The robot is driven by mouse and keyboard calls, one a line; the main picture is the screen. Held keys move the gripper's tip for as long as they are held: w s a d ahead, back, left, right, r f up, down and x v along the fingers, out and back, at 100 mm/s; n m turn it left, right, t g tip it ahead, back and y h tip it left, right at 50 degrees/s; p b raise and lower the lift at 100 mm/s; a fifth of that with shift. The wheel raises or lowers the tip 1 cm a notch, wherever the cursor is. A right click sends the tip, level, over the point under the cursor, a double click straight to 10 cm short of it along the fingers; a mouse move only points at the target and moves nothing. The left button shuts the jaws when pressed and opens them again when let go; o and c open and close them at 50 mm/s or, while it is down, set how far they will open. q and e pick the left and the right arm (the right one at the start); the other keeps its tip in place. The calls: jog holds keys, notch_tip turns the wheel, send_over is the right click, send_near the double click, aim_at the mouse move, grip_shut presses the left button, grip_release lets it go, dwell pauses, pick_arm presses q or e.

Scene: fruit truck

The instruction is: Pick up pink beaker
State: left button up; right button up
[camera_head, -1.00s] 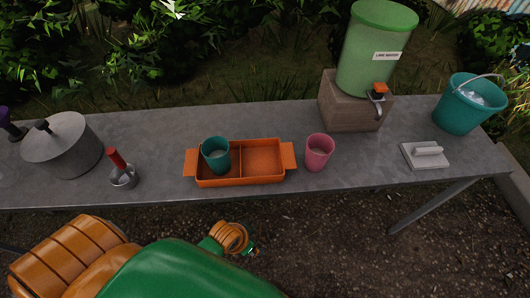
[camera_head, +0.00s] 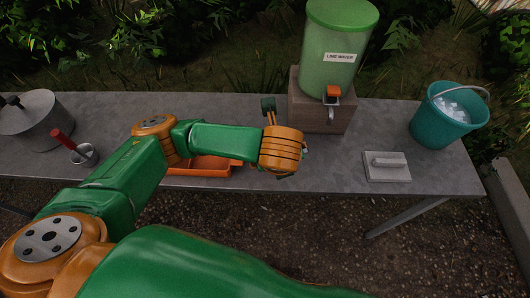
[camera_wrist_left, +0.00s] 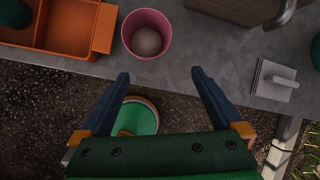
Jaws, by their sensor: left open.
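The pink beaker (camera_wrist_left: 147,42) stands upright on the grey table in the left wrist view, near the table's front edge, just right of the orange tray. I look down into its open top. My left gripper (camera_wrist_left: 160,76) is open and empty. Its two dark fingers point toward the beaker, which lies beyond the fingertips and is not between them. In the head view my left arm reaches across the table, and its wrist and gripper hide the beaker. My right gripper is not in view.
The orange tray (camera_wrist_left: 102,28) is partly under my arm in the head view. A green dispenser (camera_head: 338,50) sits on a wooden block (camera_head: 319,118) behind the gripper. A grey trowel-like tool (camera_head: 387,166) and a teal bucket (camera_head: 440,120) are to the right. A grey pot (camera_head: 38,118) stands left.

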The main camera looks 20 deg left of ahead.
pick_arm(q)
jog(key=shift+m+t+y, duration=0.3)
jog(key=shift+m+y, duration=0.5)
jog(key=w+a+f+b, duration=0.1)
jog(key=w+f, duration=0.1)
jog(key=f, duration=0.1)
jog(key=w+a+f, duration=0.2)
jog(key=w+a+f+b, duration=0.1)
jog(key=w+a+f, duration=0.1)
jog(key=w+f, duration=0.1)
jog(key=shift+w+a+f+b, duration=0.1)
jog(key=shift+a+f+b, duration=0.05)
jog(key=shift+f+b, duration=0.2)
jog(key=c, duration=1.2)
jog(key=shift+o, duration=0.2)
jog(key=shift+r, duration=0.1)
